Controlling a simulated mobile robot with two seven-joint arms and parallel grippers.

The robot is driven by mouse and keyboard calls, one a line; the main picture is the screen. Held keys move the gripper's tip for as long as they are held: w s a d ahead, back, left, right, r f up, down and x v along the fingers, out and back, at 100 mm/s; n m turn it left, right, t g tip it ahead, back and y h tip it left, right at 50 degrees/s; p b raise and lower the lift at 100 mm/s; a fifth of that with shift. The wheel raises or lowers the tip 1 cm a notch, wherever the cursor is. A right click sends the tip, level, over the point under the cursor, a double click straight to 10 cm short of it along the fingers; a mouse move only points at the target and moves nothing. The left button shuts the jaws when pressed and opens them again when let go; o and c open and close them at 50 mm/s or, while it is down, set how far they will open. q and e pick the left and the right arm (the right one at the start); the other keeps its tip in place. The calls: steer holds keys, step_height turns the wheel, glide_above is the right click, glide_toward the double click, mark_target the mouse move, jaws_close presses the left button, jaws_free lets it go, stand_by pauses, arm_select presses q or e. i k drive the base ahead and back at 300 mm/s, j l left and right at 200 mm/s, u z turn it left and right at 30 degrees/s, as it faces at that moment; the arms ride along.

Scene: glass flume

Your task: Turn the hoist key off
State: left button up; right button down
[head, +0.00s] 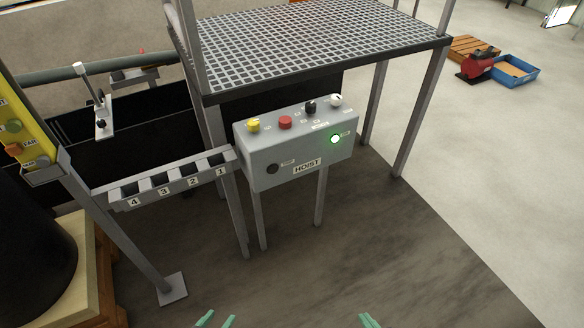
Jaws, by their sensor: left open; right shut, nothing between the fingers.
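The grey hoist box (312,153) stands on thin legs in the middle of the head view, with a HOIST label on its front. Its top carries a yellow button (253,126), a red button (286,122), a black knob (310,107) and a white knob (336,101). Its front has a dark round fitting (272,168) at left and a lit green lamp (335,139) at right. Which control is the key, and its position, is too small to tell. My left gripper (217,321) is open and my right gripper (370,321) is shut and empty, both at the bottom edge, apart from the box.
A grating platform (310,40) on posts stands behind the box. A rack (176,182) with numbered slots adjoins its left side. A slanted post (120,230) stands at left. A blue tray (515,70) and a red object (476,65) lie far right. Floor before the box is clear.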

mark_target(253, 124)
steer(key=l+u, duration=1.3)
steer(key=l, duration=0.15)
